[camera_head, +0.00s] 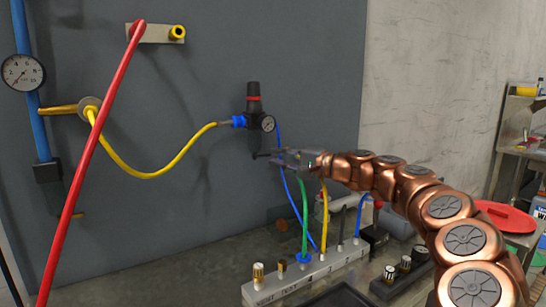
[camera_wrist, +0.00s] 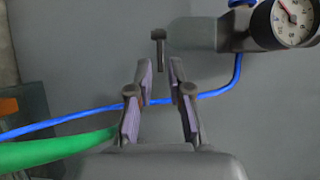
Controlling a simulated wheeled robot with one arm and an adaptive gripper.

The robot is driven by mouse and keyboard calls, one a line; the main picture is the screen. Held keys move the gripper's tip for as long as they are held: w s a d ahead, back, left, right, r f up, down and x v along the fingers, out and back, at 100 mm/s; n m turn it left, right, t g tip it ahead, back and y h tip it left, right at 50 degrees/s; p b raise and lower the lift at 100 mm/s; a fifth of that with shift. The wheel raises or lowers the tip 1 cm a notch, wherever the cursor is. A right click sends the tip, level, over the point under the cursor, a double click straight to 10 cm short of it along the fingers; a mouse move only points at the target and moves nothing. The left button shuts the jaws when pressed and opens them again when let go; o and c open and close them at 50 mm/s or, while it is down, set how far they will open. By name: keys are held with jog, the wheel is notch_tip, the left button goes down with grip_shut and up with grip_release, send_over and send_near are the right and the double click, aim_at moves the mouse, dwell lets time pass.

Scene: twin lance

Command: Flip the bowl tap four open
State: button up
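A black filter-regulator (camera_head: 253,105) with a red ring and a small gauge is mounted on the grey wall panel. A small dark tap (camera_wrist: 158,38) with a short lever hangs at the end of the grey bowl (camera_wrist: 196,35) in the wrist view. My gripper (camera_head: 264,155) is just below the regulator's bowl in the head view. The tap is just beyond the fingertips, roughly in line with the gap. I cannot see contact. I cannot read the tap's setting.
Blue and green hoses (camera_head: 304,215) run down near my gripper to a white labelled manifold (camera_head: 290,283). A yellow hose (camera_head: 165,168) enters the regulator from the left. A red pipe (camera_head: 95,150) slants across the left. A red round lid (camera_head: 505,216) is at right.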

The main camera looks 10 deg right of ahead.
jog(key=shift+x, duration=0.95)
grip_shut()
